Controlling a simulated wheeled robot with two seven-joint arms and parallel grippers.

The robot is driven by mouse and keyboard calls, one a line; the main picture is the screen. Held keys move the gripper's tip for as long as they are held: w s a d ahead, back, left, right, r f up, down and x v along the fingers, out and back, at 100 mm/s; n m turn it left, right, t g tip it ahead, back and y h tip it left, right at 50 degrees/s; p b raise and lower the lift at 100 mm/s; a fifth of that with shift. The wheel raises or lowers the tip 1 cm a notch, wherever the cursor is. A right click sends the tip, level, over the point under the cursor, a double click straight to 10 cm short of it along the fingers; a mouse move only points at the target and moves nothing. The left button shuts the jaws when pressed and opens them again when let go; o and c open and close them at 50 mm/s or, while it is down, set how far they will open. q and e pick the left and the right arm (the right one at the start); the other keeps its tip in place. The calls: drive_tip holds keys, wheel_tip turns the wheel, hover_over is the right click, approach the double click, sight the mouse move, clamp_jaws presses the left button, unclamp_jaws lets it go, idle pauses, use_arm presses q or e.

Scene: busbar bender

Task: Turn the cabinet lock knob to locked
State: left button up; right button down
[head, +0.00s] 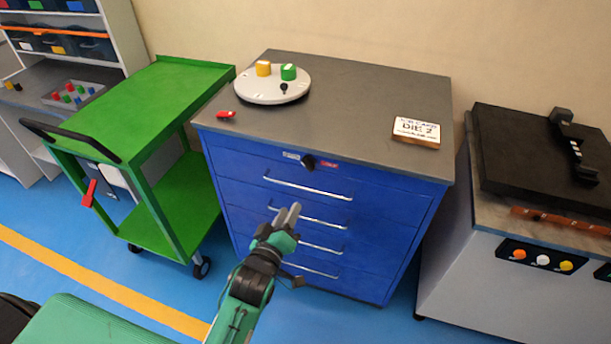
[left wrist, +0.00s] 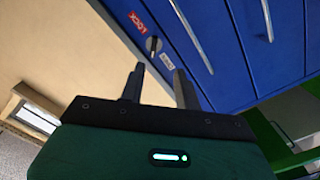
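The blue cabinet (head: 375,215) has a small dark lock knob (head: 308,162) at the middle of its top front edge, above the drawer handles. A pale label (head: 291,155) is on the knob's left and a red label (head: 328,165) on its right. In the left wrist view the knob (left wrist: 153,45) lies between the red LOCK label (left wrist: 138,21) and the white label (left wrist: 166,62); its pointing direction is unclear. My left gripper (head: 289,214) is in front of the drawers, below the knob and apart from it. Its two fingers (left wrist: 159,88) are spread and empty. My right gripper is out of view.
A round white plate (head: 262,93) with yellow and green blocks, a red item (head: 225,114) and a die card (head: 416,131) lie on the cabinet top. A green cart (head: 150,100) stands left, a grey machine (head: 470,245) right. Drawer handles (head: 308,187) protrude near my gripper.

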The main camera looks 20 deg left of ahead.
use_arm(q)
drive_tip(key=r, duration=0.1)
drive_tip(key=p, duration=0.1)
approach(308, 169)
drive_tip(key=w, duration=0.7)
drive_tip(key=shift+w+d, duration=0.1)
drive_tip(key=shift+w, duration=0.6)
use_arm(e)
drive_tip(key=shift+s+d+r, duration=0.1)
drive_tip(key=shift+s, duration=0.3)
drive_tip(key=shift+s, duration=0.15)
use_arm(q)
clamp_jaws()
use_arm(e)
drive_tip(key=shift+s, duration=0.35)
